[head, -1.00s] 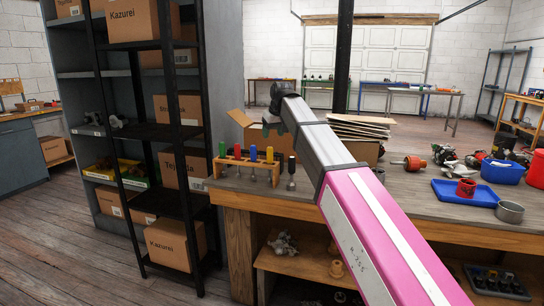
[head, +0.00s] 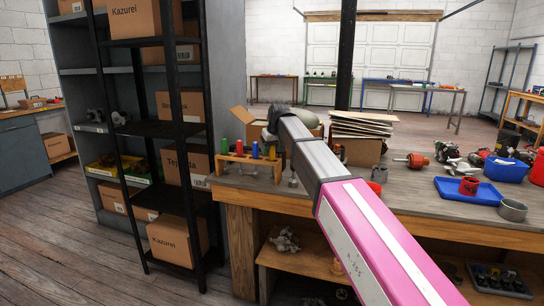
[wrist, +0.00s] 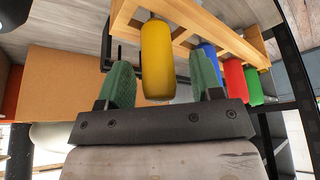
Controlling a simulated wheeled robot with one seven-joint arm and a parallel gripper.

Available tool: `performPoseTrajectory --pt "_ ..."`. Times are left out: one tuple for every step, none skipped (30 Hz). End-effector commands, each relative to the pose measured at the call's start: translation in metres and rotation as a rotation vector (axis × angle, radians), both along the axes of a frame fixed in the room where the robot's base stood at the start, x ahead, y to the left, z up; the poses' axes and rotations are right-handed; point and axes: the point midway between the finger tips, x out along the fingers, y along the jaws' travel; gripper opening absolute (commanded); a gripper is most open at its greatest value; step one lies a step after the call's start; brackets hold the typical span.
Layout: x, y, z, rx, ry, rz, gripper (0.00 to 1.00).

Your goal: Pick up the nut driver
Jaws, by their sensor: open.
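I cannot tell by shape which is the nut driver. My gripper (wrist: 161,75) is open, with green pads. In the wrist view the yellow handle (wrist: 157,58) shows between the two fingers, with a gap on each side. The blue (wrist: 208,55), red (wrist: 233,80) and green (wrist: 254,86) handles lie to the right in the wooden rack (wrist: 195,18). In the head view my gripper (head: 272,130) is just above the yellow handle.
A cardboard box (head: 250,122) stands behind the rack. A black shelf unit (head: 165,130) with boxes is close on the left. A blue tray (head: 468,192), a blue bin (head: 505,169) and loose parts lie to the right on the bench (head: 410,200).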

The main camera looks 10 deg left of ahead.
Motion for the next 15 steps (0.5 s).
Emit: performPoseTrajectory --pt "0.0012 0.0010 -0.0039 -0.001 0.001 0.000 0.60" --pt "0.0015 0.0013 -0.0049 -0.001 0.001 0.000 0.60" --pt "0.0015 0.0013 -0.0054 -0.001 0.001 0.000 0.60" --pt "0.0015 0.0013 -0.0053 -0.001 0.001 0.000 0.60" --pt "0.0015 0.0012 -0.0052 -0.001 0.001 0.000 0.60" --pt "0.0013 0.0011 -0.0050 -0.001 0.001 0.000 0.60" --pt "0.0013 0.0011 -0.0050 -0.001 0.001 0.000 0.60" --pt "0.0013 0.0011 -0.0049 -0.001 0.001 0.000 0.56" --pt "0.0013 0.0011 -0.0048 -0.001 0.001 0.000 0.43" --pt "0.0013 0.0011 -0.0048 -0.001 0.001 0.000 0.34" --pt "0.0013 0.0011 -0.0048 -0.001 0.001 0.000 0.24" --pt "0.0012 0.0011 -0.0047 -0.001 0.001 0.000 0.11" --pt "0.0012 0.0011 -0.0047 -0.001 0.001 0.000 0.04" --pt "0.0012 0.0011 -0.0047 -0.001 0.001 0.000 0.04" --pt "0.0013 0.0011 -0.0046 0.000 0.000 0.000 0.04"
